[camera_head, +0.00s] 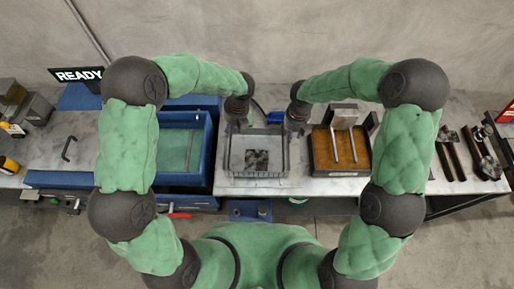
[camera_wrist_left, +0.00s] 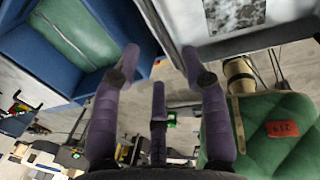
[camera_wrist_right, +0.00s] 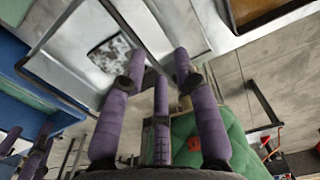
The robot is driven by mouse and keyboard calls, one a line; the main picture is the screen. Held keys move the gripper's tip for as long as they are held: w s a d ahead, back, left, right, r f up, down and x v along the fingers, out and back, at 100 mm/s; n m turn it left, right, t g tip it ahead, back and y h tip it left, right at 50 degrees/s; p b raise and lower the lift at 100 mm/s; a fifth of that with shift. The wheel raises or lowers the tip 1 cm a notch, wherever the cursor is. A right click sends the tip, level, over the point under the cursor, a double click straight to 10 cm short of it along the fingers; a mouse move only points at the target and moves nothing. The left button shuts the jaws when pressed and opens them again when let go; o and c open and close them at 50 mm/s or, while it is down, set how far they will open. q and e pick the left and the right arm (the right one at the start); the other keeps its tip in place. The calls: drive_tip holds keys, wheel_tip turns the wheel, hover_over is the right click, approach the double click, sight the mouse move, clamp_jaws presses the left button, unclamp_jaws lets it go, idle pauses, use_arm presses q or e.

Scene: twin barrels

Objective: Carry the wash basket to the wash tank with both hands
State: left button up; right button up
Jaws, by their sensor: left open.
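The wash basket (camera_head: 283,168) is a wire-framed tray on the marble worktop, with a dark speckled piece inside. It shows at the top of the left wrist view (camera_wrist_left: 188,32) and at upper left in the right wrist view (camera_wrist_right: 70,62). The wash tank (camera_head: 208,152) is a blue tub with a green inside, left of the basket. My left gripper (camera_head: 238,116) is open at the basket's far left corner; its fingers are apart (camera_wrist_left: 160,62). My right gripper (camera_head: 296,122) has its fingers apart (camera_wrist_right: 160,62) by the basket's right side. Contact with the rim is unclear.
A wooden-based tray (camera_head: 322,162) with metal handles stands close right of the basket. A READY sign (camera_head: 78,75) is at the back left. Dark-handled tools (camera_head: 452,160) lie at the right. The tank's blue wall stands between its inside and the basket.

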use_arm(q)
drive_tip(key=f, duration=0.3)
drive_tip(key=a+f, duration=0.1)
drive_tip(key=f, duration=0.3)
drive_tip(key=a+f, duration=0.1)
drive_tip(key=f, duration=0.2)
drive_tip(key=shift+s+f, duration=0.15)
drive_tip(key=shift+f, duration=0.1)
use_arm(e)
wheel_tip(320, 180, down, 11)
drive_tip(key=shift+s+r, duration=0.15)
use_arm(q)
drive_tip(key=c, duration=0.5)
use_arm(e)
drive_tip(key=c, duration=0.5)
use_arm(q)
clamp_jaws()
use_arm(e)
clamp_jaws()
use_arm(q)
drive_tip(key=shift+a, duration=0.1)
drive_tip(key=shift+r, duration=0.1)
